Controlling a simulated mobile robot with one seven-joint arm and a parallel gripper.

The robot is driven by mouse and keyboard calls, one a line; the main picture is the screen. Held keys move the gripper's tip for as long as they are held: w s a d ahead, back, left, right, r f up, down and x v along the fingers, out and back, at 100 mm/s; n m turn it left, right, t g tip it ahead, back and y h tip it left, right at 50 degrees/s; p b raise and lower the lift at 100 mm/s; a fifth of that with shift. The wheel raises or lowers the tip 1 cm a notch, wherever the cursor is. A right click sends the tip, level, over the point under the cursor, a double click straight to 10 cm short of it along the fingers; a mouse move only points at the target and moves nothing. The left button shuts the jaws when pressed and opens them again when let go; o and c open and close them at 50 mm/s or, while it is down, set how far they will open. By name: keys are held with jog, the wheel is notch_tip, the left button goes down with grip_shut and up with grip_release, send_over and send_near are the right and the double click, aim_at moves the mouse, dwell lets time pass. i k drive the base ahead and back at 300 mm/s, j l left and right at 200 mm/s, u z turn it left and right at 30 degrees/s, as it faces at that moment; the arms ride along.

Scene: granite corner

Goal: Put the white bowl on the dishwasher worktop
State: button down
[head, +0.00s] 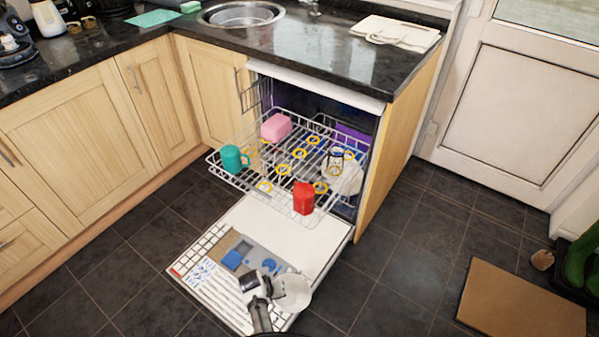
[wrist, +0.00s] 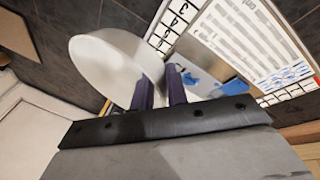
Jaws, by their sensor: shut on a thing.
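The white bowl (head: 293,291) is in my gripper (head: 272,287), over the lower front of the open dishwasher door in the head view. In the wrist view the bowl (wrist: 108,68) is tilted, with its edge between the two dark fingers of my gripper (wrist: 160,90). The gripper is shut on the bowl's edge. The dishwasher worktop (head: 320,55) is the black granite surface above the open dishwasher, with a clear, shiny stretch in its middle.
The dishwasher door (head: 300,237) lies open. Its rack (head: 225,175) is pulled out, holding a teal mug (head: 233,159), a red cup (head: 303,198) and a pink item (head: 276,127). A round sink (head: 241,14) and a white board (head: 400,32) flank the clear worktop.

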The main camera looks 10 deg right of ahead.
aim_at(304, 40)
jog(key=u, duration=0.95)
jog(key=l+u, duration=0.45)
jog(key=u, duration=0.2)
jog(key=k+l, duration=0.1)
jog(key=l, duration=0.75)
jog(key=k, duration=0.05)
